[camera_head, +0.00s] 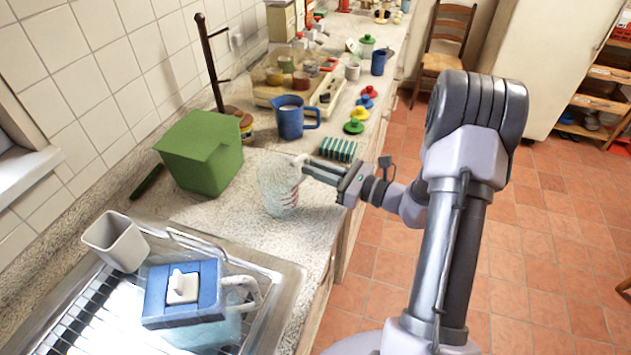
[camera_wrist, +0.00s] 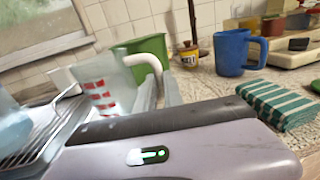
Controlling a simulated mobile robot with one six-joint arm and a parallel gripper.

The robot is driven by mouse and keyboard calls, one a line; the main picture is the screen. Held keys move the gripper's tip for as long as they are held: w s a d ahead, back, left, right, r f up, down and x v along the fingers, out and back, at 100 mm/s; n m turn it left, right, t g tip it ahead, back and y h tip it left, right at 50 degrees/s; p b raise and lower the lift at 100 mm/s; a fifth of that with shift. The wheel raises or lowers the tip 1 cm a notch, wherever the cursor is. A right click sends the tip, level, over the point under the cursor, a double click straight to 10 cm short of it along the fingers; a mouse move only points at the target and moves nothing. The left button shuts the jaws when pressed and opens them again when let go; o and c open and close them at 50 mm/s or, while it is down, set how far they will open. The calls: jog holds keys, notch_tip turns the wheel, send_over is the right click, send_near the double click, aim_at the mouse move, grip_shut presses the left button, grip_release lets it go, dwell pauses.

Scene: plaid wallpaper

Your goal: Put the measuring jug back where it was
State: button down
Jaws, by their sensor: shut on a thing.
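The measuring jug (camera_head: 280,188) is clear with red markings and a pale handle. It is upright at the counter's front part, between the green box and the counter's edge; I cannot tell whether its base touches the counter. My gripper (camera_head: 304,163) reaches in from the right and is shut on the jug's handle. In the wrist view the jug (camera_wrist: 103,86) shows at the left with its handle turned toward me. My fingertips are mostly hidden there.
A green box (camera_head: 200,152) stands behind the jug, and a blue mug (camera_head: 292,120) and a green-striped sponge (camera_head: 338,149) beyond it. Counter around the jug is clear.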

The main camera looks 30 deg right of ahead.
aim_at(307, 176)
notch_tip(307, 176, down, 4)
jog(key=shift+r+b, duration=0.25)
jog(key=shift+b, duration=0.6)
jog(key=shift+r, duration=0.15)
jog(key=c, duration=1.8)
grip_release()
jog(key=shift+c, duration=0.2)
jog(key=o, duration=0.4)
